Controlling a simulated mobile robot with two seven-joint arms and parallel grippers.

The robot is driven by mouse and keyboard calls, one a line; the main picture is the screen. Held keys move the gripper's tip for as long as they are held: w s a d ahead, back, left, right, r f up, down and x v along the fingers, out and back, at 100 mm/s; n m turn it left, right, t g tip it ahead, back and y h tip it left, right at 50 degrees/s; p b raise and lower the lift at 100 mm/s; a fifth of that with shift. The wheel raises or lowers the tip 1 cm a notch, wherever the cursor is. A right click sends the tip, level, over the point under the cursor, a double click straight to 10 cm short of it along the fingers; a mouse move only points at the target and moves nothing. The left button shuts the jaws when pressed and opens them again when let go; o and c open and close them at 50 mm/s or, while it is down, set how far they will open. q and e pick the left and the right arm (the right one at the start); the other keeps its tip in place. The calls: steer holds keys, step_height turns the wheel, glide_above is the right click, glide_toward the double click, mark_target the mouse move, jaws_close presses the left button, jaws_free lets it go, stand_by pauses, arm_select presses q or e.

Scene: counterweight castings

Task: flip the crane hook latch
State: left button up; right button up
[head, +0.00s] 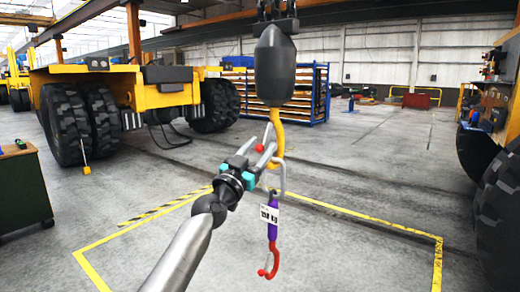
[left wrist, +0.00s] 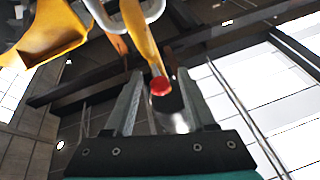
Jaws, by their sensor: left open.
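The yellow crane hook (head: 281,135) hangs below a dark hook block (head: 275,65) in the head view. Its latch shows in the left wrist view as a narrow yellow bar (left wrist: 143,40) ending in a red knob (left wrist: 160,86). The red knob also shows in the head view (head: 260,148). My left gripper (head: 270,138) is open beside the hook. In the left wrist view, the knob appears between its two grey fingers (left wrist: 160,78); I cannot tell whether either finger touches it. My right gripper is not in view.
A metal ring (head: 284,178) hangs at the hook's bottom, with a tagged purple-and-red lifting hook (head: 272,232) below. Yellow floor lines (head: 360,215) mark a clear area. A yellow vehicle (head: 150,88) stands back left, a dark green cabinet (head: 22,195) at left, large tyres (head: 500,205) at right.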

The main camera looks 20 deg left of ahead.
arm_select(q)
jaws_close()
stand_by(0.3)
stand_by(1.1)
